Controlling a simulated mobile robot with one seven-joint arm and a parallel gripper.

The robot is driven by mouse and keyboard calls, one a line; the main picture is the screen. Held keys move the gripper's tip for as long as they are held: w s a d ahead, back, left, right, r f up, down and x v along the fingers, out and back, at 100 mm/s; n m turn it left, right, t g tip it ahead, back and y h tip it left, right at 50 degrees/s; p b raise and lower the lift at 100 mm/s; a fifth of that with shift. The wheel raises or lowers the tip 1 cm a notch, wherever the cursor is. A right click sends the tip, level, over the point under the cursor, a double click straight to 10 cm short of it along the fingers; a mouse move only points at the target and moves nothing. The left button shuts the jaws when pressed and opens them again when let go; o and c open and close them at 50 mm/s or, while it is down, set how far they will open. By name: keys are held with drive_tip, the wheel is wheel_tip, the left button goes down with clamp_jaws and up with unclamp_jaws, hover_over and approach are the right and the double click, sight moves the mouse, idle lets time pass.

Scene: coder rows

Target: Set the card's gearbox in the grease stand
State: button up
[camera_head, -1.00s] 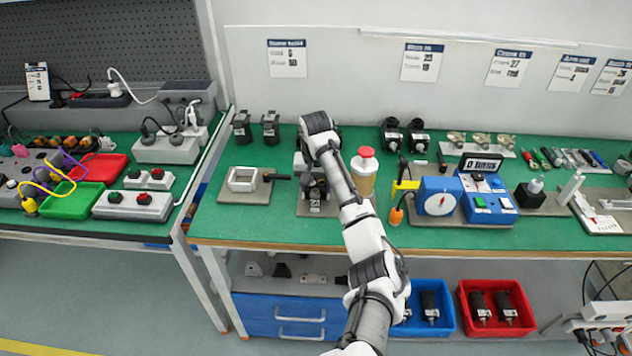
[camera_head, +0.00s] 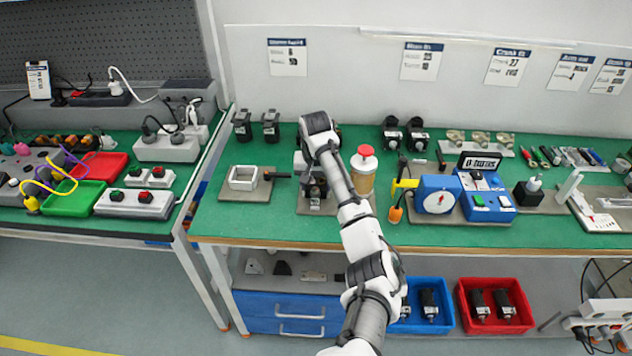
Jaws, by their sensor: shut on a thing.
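My gripper (camera_head: 312,172) is over the left part of the green bench, largely hidden by my own arm. It is shut on a dark part (camera_head: 316,188), likely a gearbox, only partly visible. The part is at a grey base plate (camera_head: 318,209) beside a tan jar with a red lid (camera_head: 363,175), which looks like the grease stand. I cannot tell whether the part touches the plate. Other dark gearbox-like units stand in a pair at the back left (camera_head: 256,127) and another pair (camera_head: 404,135) right of my arm. Cards (camera_head: 423,62) hang on the wall; their text is too small to read.
A white square frame with a black handle (camera_head: 243,178) sits left of my gripper. A blue dial box (camera_head: 437,195) and a yellow holder (camera_head: 404,186) stand to the right. Below are a blue bin (camera_head: 447,318) and a red bin (camera_head: 463,300) with dark units.

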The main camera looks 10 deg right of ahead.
drive_tip(key=shift+s+f, duration=0.2)
drive_tip(key=shift+f, duration=0.4)
drive_tip(key=o, duration=1)
drive_tip(key=shift+c, duration=0.2)
drive_tip(key=shift+o, duration=0.8)
wheel_tip(320, 180, up, 15)
drive_tip(key=s, duration=0.1)
drive_tip(key=shift+s+a, duration=0.15)
drive_tip(key=shift+s, duration=0.05)
